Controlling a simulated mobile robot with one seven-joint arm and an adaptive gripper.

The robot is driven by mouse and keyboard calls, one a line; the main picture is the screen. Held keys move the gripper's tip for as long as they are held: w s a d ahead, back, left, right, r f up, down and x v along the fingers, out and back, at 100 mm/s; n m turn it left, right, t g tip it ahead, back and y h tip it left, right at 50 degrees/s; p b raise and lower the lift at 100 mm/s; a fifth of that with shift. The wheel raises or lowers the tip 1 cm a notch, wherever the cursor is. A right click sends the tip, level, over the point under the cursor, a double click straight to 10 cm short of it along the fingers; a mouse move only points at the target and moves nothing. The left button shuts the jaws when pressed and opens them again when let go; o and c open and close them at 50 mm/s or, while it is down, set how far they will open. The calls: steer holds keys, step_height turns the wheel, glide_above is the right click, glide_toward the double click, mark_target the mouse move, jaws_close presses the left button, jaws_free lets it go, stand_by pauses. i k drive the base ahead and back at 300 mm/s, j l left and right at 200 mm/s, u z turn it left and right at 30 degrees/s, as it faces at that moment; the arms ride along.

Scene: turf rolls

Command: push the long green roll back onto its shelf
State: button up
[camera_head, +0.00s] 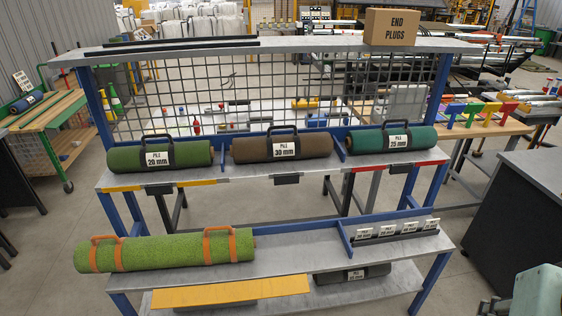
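The long green roll (165,252) is bright grass green, with two orange straps and handles. It lies lengthwise on the left part of the grey lower shelf (295,258). Its left end sticks out past the left end of the shelf, and its right end lies left of the blue divider (343,236). My gripper's fingertips do not show. A pale green part at the lower right corner looks like part of my arm, well apart from the roll.
Above are three shorter rolls: green (190,155), brown (305,147) and teal (395,140). Small label cards (388,231) stand right of the divider. A yellow board (230,292) lies low in front.

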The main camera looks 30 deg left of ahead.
mark_target(219, 244)
steer(key=u, duration=2.25)
steer(key=i+j+z, duration=0.1)
steer(key=i+j, duration=0.25)
steer(key=i+j+z, duration=0.15)
steer(key=i+j, duration=0.15)
steer(key=i+j+z, duration=0.1)
steer(key=i+j, duration=0.2)
steer(key=j, duration=0.25)
steer(key=i+j+z, duration=0.1)
steer(key=i+j, duration=0.15)
steer(key=j, duration=0.2)
steer(key=i+j+z, duration=0.15)
steer(key=i+j, duration=0.15)
steer(key=j, duration=0.2)
steer(key=i+j+z, duration=0.1)
steer(key=i+j, duration=0.15)
steer(key=j, duration=0.25)
steer(key=i+j+z, duration=0.1)
steer(key=j, duration=0.4)
steer(key=i+j+z, duration=0.15)
steer(key=i+j, duration=0.15)
steer(key=j, duration=0.25)
